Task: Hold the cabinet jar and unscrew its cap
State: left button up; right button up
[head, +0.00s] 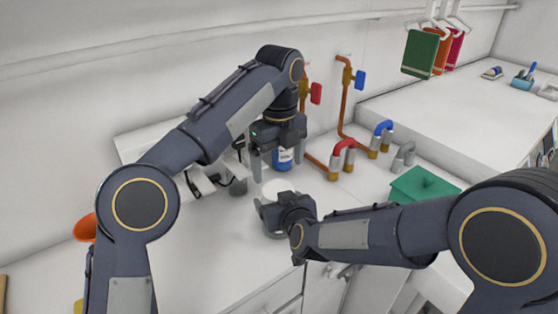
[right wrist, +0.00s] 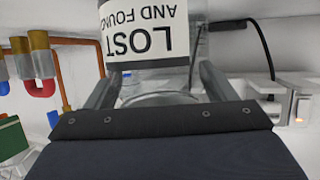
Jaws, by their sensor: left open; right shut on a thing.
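The jar (right wrist: 145,72) is clear glass with a white "LOST AND FOUND" label, which appears upside down in the right wrist view. In the head view, its round white cap (head: 276,187) shows on top. My right gripper (head: 268,212) is shut on the jar's body, one finger on each side. The gripper hides much of the jar in the head view. My left gripper (head: 278,166) is open with its fingers pointing down, above and slightly behind the cap. It holds nothing. The cap is not visible in the right wrist view.
A blue bottle (head: 283,160) stands behind the jar, partly hidden by my left gripper. Copper pipes with red (head: 316,93) and blue (head: 360,79) valve handles run up the wall. A green box (head: 424,187) sits right. An orange bowl-like object (head: 85,228) is left. Counter front-left is clear.

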aim_at(279, 189)
pick_arm(q)
jog(key=shift+f, duration=3.2)
jog(key=c, duration=1)
jog(key=shift+n, duration=1.7)
jog(key=shift+c, duration=0.2)
jog(key=o, duration=1.1)
jog(key=shift+r, duration=0.15)
